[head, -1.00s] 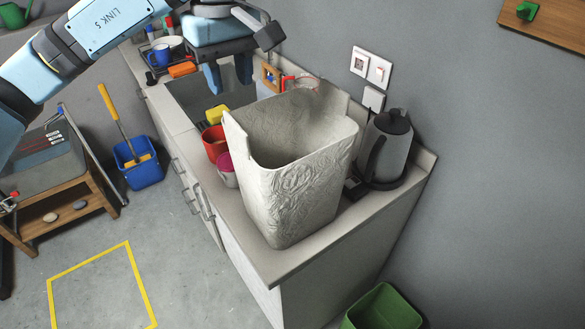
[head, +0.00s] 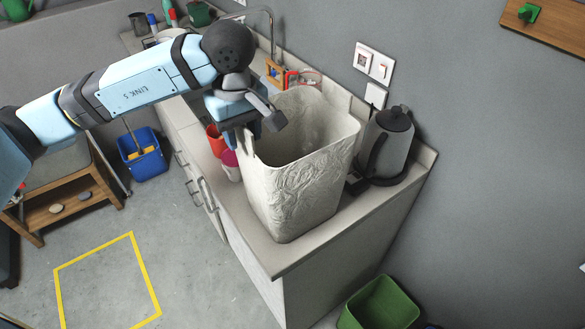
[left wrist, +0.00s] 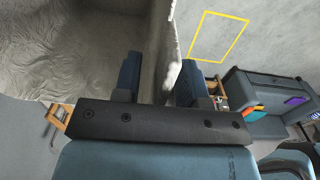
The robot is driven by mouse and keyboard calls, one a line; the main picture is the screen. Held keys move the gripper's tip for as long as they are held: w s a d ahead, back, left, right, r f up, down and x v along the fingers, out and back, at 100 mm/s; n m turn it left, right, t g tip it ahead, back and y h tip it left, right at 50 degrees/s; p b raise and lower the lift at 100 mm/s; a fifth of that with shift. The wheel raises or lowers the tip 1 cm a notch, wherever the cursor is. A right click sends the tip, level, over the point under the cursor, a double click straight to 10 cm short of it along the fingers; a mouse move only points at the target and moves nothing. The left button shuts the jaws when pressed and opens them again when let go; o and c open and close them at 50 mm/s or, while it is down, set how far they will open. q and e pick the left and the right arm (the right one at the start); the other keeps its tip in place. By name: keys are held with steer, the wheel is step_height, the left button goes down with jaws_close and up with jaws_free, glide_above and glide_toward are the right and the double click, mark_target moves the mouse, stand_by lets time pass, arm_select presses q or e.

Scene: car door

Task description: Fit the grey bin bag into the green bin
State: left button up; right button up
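The grey bin bag (head: 300,195) stands upright and open-mouthed on the worktop, its sides wrinkled. The green bin (head: 380,305) stands on the floor at the bottom right, partly cut off by the frame. My left gripper (head: 243,143) is at the bag's left rim, fingers pointing down. In the left wrist view my left gripper (left wrist: 160,75) has its fingers apart, one inside the bag (left wrist: 75,50) and one outside, with the bag wall between them. The gripper hides part of that rim. My right gripper is not in view.
A grey kettle (head: 385,145) stands close right of the bag. A red cup (head: 215,139) and a pink and white cup (head: 230,165) stand to its left. A blue bucket (head: 143,155) and a yellow floor outline (head: 105,280) are on the floor at left.

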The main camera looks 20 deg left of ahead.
arm_select(q)
jaws_close()
